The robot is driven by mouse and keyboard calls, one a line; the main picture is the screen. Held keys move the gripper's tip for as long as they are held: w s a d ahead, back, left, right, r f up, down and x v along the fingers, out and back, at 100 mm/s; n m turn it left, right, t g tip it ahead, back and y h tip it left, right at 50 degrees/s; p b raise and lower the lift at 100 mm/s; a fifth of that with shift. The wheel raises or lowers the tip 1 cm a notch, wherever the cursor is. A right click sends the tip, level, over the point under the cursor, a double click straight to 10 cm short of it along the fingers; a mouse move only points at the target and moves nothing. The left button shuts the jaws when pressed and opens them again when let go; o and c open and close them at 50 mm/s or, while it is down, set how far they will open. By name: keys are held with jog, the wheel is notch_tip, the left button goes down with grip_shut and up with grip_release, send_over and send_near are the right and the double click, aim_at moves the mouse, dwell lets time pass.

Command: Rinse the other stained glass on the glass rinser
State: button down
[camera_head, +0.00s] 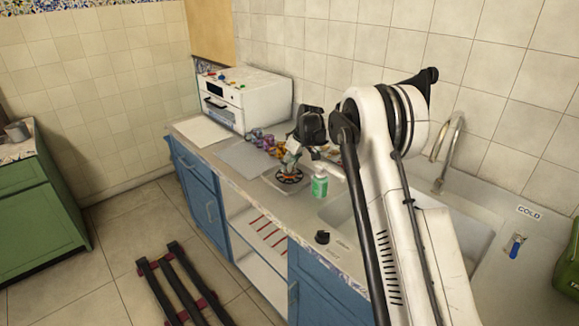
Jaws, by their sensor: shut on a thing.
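The glass rinser (289,177) is a dark round grate with orange-red marks, set on the counter left of the sink. My gripper (292,150) is directly above it, pointing down and shut on a small pale thing that looks like the glass. The glass is mostly hidden by the fingers and too small to show its stain. Whether it touches the rinser, and whether water runs, I cannot tell.
A white oven (245,98) stands at the far end.

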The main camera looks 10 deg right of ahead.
jog(key=shift+r, duration=0.25)
dwell(1.2)
jog(key=c, duration=1.7)
grip_release()
jog(key=c, duration=0.4)
jog(key=shift+r+p, duration=0.3)
jog(key=shift+r, duration=1.25)
jog(key=shift+r+p, duration=0.7)
jog(key=shift+r, duration=1.55)
